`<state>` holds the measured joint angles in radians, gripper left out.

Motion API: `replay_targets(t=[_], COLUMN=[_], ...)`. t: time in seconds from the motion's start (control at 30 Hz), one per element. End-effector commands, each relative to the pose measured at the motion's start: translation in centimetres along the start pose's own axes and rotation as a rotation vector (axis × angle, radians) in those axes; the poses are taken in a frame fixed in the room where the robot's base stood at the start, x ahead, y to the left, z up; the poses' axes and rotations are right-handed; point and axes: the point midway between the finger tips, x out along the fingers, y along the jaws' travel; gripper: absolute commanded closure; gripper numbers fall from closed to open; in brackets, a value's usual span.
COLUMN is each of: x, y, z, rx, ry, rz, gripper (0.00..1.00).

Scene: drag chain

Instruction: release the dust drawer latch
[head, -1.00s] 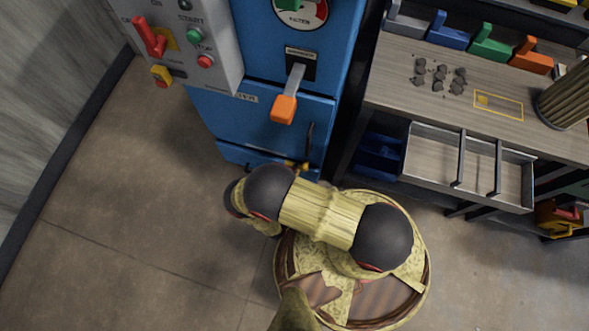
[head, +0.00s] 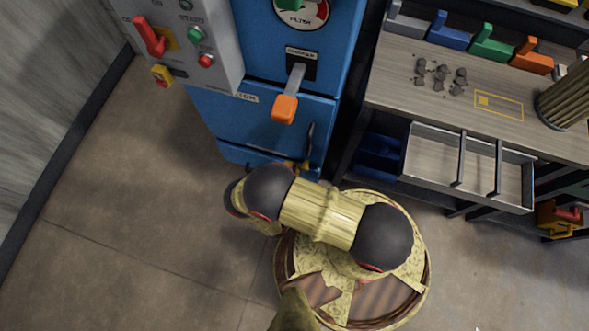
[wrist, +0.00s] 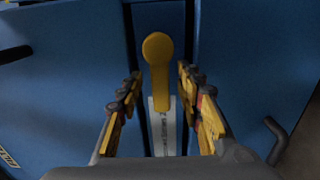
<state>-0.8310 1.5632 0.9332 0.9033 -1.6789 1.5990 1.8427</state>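In the wrist view, the yellow latch (wrist: 159,48) has a round head and a straight stem. It lies over a dark vertical recess with a pale label strip (wrist: 163,130) below, between blue panels. My gripper (wrist: 159,78) is open, with one yellow-and-dark finger on each side of the latch stem. Gaps show between both fingers and the latch, and nothing is held. In the head view, my arm hides most of this low front area of the blue machine (head: 262,120); a little yellow shows there, too small to tell apart.
An orange-tipped lever (head: 285,107) sticks out above the work area. A grey control box (head: 190,50) with a red lever hangs at left. A workbench (head: 420,105) with an open tray drawer (head: 425,160) stands at right. Floor (head: 130,200) at left is clear.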

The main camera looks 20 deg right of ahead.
Motion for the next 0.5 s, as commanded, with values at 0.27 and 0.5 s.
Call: replay_targets(t=[0.27, 0.5], x=[0.0, 0.0], y=[0.6, 3.4], z=[-0.1, -0.2], rx=[0.001, 0.002], ry=[0.0, 0.0], rz=[0.0, 0.003], gripper=[0.64, 0.64])
